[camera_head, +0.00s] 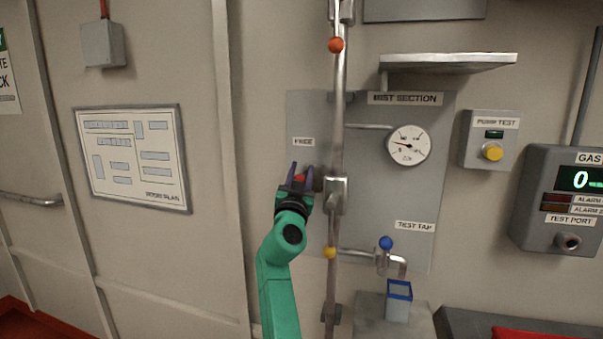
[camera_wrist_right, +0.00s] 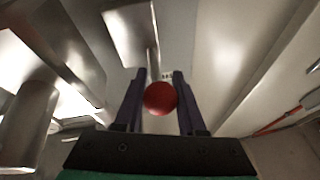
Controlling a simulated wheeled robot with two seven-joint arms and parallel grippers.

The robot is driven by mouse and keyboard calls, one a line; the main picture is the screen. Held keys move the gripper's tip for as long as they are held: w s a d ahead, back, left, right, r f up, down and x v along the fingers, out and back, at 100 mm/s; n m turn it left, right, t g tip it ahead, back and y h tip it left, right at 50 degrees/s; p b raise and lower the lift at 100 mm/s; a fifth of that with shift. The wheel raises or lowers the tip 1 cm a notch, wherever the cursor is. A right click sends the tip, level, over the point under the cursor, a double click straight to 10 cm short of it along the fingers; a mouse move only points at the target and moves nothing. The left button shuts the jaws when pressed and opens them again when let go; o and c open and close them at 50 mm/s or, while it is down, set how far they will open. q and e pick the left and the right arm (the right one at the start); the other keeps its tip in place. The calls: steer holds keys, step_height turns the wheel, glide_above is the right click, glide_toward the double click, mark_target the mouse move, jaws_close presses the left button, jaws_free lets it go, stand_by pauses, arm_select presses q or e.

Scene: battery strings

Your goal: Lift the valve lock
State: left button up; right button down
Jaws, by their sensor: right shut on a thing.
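The red ball-shaped knob (camera_wrist_right: 160,98), which I take to be part of the valve lock, sits between the purple fingers of my right gripper (camera_wrist_right: 158,95) in the wrist view. In the head view my right gripper (camera_head: 301,172) reaches up to the left side of the vertical pipe's valve body (camera_head: 336,195), just below the FREE label (camera_head: 303,142). It is shut on the red knob (camera_head: 300,178), which is mostly hidden by the fingers there. My left gripper is not in view.
An orange knob (camera_head: 336,45) is high on the pipe and a yellow knob (camera_head: 330,253) is low on it. A shelf (camera_head: 450,62), a gauge (camera_head: 409,146) and a blue-knobbed test tap (camera_head: 386,243) are to the right. A blue-rimmed cup (camera_head: 398,308) stands below the tap.

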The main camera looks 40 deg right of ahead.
step_height(320, 180, up, 3)
steer(key=shift+r+p, duration=0.2)
steer(key=shift+p, duration=0.35)
steer(key=shift+r+t, duration=0.2)
steer(key=shift+t, duration=0.1)
steer(key=c, duration=0.5)
jaws_free()
steer(key=shift+w+d+f, duration=0.1)
steer(key=shift+w+f, duration=0.1)
steer(key=shift+f, duration=0.1)
